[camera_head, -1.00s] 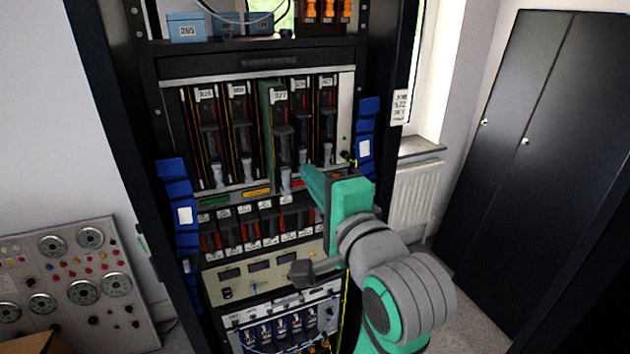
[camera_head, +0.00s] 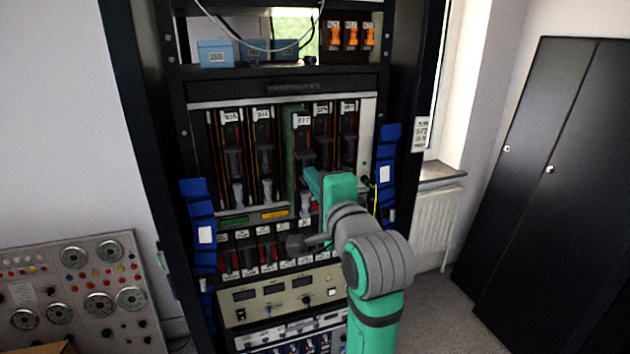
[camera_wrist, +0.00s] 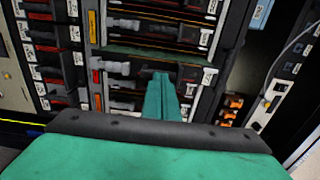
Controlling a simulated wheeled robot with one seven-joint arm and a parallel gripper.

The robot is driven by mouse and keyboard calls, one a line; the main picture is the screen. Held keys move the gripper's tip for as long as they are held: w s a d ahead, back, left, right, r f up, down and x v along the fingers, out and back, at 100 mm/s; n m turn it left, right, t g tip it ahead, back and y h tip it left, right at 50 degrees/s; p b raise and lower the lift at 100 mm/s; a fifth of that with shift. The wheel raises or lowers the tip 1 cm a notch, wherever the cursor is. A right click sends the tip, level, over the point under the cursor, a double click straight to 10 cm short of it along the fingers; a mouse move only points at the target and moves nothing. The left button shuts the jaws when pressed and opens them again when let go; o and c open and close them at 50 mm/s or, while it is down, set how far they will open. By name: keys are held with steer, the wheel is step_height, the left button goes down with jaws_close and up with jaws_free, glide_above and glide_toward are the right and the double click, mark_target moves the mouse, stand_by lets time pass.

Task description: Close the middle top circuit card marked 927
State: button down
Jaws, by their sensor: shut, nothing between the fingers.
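The middle top card (camera_head: 303,121) carries a white label that seems to read 927. It stands out from the neighbouring cards, and its green board side shows on its left. In the wrist view the scene is turned sideways; the card's green board (camera_wrist: 150,54) runs across, with its white label (camera_wrist: 210,76) at the right. My gripper (camera_head: 313,178) is shut and empty, with its tips in front of the card's lower half. In the wrist view the shut fingers (camera_wrist: 161,80) overlap the card's front; I cannot tell whether they touch it. My gripper hides part of the card.
Other upright cards (camera_head: 263,145) flank it on both sides. A lower row of small modules (camera_head: 246,252) sits beneath. A black cabinet (camera_head: 560,180) stands at the right.

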mark_target(295, 158)
steer(key=x, duration=0.9)
steer(key=shift+s+a+r, duration=0.1)
